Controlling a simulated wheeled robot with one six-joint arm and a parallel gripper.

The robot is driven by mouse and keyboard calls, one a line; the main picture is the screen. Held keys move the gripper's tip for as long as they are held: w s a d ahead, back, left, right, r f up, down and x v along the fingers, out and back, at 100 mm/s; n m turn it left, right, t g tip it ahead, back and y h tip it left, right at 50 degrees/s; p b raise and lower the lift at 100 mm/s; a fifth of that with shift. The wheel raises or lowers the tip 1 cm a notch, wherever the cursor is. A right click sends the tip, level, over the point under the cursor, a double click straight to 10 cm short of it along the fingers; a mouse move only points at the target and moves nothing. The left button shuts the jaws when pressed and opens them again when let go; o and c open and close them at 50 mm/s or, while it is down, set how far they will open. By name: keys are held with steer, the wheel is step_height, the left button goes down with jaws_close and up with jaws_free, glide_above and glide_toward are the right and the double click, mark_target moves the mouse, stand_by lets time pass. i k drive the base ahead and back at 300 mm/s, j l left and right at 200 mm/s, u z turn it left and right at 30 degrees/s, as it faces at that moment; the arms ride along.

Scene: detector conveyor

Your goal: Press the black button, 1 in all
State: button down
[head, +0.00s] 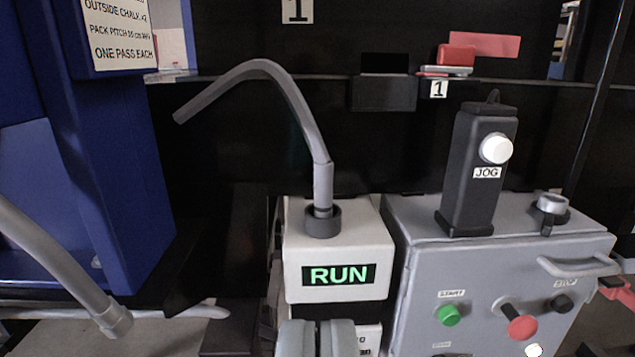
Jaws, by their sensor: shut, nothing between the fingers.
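The black button (563,303) is a small dark round knob on the front of the grey control box (470,262), at the right, under a label that seems to read STOP. My gripper (317,338) is at the bottom centre of the picture, with its two grey fingers together and nothing between them. It is in front of the white box with the green RUN display (338,275), well to the left of the black button. The gripper hides the lower part of that white box.
A green START button (448,315), a red-ended lever (521,327) and a white button (532,350) share the panel. A handle (580,266) juts out above the black button. A JOG pendant (482,175) stands on the box. A bent grey tube (300,110) rises from the white box.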

mark_target(562, 304)
steer(key=l+u, duration=0.1)
steer(key=l, duration=2.35)
